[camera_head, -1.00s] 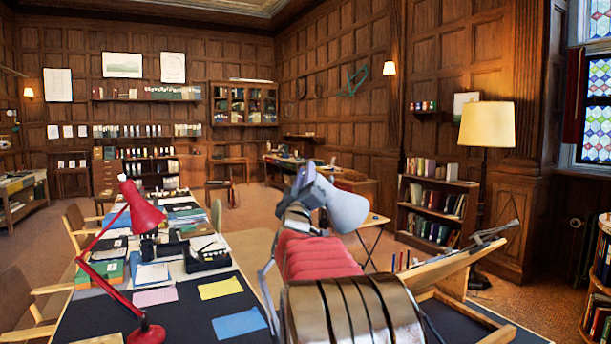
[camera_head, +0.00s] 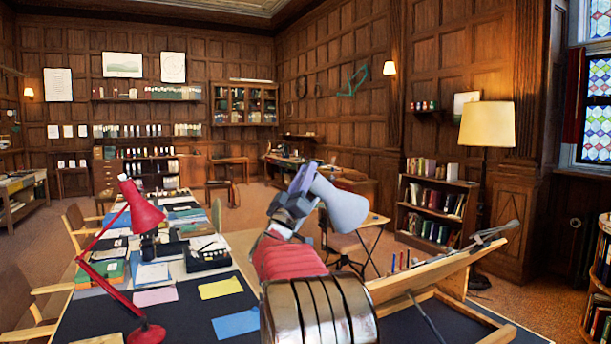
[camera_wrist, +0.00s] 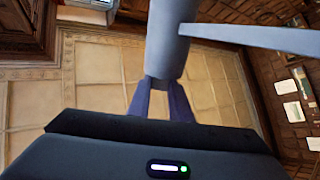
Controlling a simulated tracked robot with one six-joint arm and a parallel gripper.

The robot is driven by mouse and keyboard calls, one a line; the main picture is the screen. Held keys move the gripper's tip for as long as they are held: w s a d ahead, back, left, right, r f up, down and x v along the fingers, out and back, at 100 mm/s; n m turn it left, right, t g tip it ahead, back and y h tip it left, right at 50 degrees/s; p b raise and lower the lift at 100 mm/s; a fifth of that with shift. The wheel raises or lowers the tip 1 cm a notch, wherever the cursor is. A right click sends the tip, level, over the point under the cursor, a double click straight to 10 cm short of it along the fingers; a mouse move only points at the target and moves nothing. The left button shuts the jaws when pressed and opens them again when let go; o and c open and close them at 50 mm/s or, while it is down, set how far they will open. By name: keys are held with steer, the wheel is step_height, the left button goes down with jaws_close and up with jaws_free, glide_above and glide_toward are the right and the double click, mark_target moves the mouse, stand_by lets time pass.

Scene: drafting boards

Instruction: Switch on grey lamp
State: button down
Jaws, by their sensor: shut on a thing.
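The grey lamp's head (camera_head: 341,203) shows beyond my arm in the head view, its shade tilted down to the right. My gripper (camera_head: 301,187) is at the narrow upper left end of this head. In the wrist view, the two dark fingers of my gripper (camera_wrist: 160,104) are shut on the end of the grey lamp's cylindrical neck (camera_wrist: 168,45). A grey bar, seemingly the lamp's arm (camera_wrist: 255,38), runs off to the right. My arm hides the lamp's lower part and base. The bulb and any switch are not visible, so I cannot tell whether it is lit.
A red desk lamp (camera_head: 143,215) stands at the left on the dark desk mat (camera_head: 185,305), among papers and a black tray (camera_head: 207,255). A tilted wooden drafting board (camera_head: 430,280) is close at my right. A lit floor lamp (camera_head: 487,125) stands behind it.

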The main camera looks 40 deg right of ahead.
steer(key=c, duration=1.6)
jaws_free()
steer(key=v, duration=1.4)
steer(key=shift+d, duration=0.1)
steer(key=shift+w, duration=0.1)
